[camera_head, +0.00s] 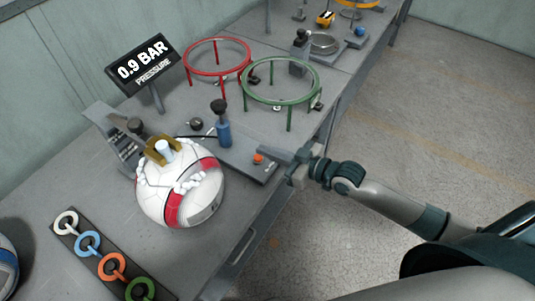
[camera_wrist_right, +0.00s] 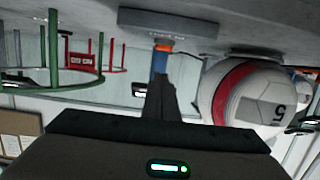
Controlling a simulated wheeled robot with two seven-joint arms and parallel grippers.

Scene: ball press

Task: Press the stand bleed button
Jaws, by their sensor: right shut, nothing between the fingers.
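The orange button (camera_head: 258,158) sits near the right end of the flat grey stand plate (camera_head: 242,164), beside the table edge. In the right wrist view, which looks upside down, the orange button (camera_wrist_right: 163,46) shows just past my fingertips, with the plate (camera_wrist_right: 168,22) above it. My right gripper (camera_head: 272,153) is shut and empty, close beside the button on its right. I cannot tell whether it touches. A white and red ball (camera_head: 181,196) sits left of the plate under a brass fork (camera_head: 165,152). A sign (camera_head: 143,65) reads "0.9 BAR PRESSURE". My left gripper is not in view.
Red (camera_head: 217,50) and green (camera_head: 282,82) ring stands are farther back. A rack of coloured rings (camera_head: 102,258) lies at front left. Open floor lies right of the table.

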